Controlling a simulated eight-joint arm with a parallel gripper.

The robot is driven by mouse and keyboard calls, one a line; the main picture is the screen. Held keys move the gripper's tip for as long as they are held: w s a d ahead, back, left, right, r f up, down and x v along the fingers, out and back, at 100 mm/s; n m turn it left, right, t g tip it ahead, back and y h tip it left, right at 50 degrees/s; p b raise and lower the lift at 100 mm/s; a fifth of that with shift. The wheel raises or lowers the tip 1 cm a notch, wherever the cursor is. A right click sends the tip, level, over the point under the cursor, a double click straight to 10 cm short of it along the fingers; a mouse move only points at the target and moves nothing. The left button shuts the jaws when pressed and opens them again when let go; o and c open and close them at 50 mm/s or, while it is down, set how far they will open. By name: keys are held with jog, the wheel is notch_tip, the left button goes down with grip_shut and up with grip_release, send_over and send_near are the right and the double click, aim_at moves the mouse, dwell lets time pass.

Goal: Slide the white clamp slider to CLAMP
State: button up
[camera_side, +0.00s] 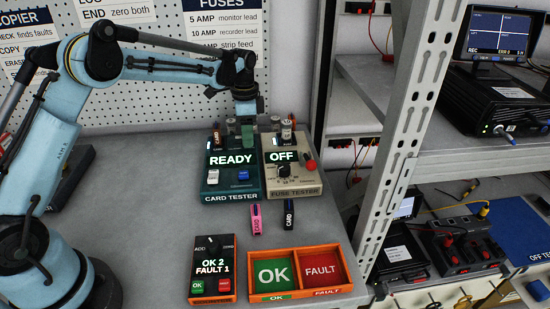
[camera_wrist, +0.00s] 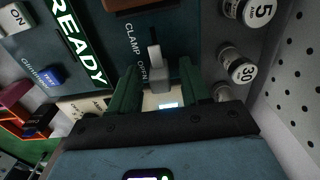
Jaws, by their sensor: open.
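The white clamp slider (camera_wrist: 160,74) shows in the wrist view on the dark green card tester (camera_side: 222,187). It stands beside the OPEN label, with the CLAMP label further up the picture. My gripper (camera_wrist: 157,88) is open, with one green finger on each side of the slider. A gap shows to the left and right of it, and I cannot tell if either finger touches it. In the side view my gripper (camera_side: 248,132) is low at the back of the card tester, and the slider is hidden there. The tester's screen reads READY.
The fuse tester (camera_side: 309,190) stands right against the card tester, reading OFF. Fuses marked 5 (camera_wrist: 258,12) and 30 (camera_wrist: 238,67) stand close to my gripper.

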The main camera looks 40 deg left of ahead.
aim_at(234, 144)
grip_shut()
dwell(0.3)
jog(key=shift+s+a, duration=1.45)
grip_release()
jog(key=shift+r, duration=0.1)
notch_tip(234, 144, up, 12)
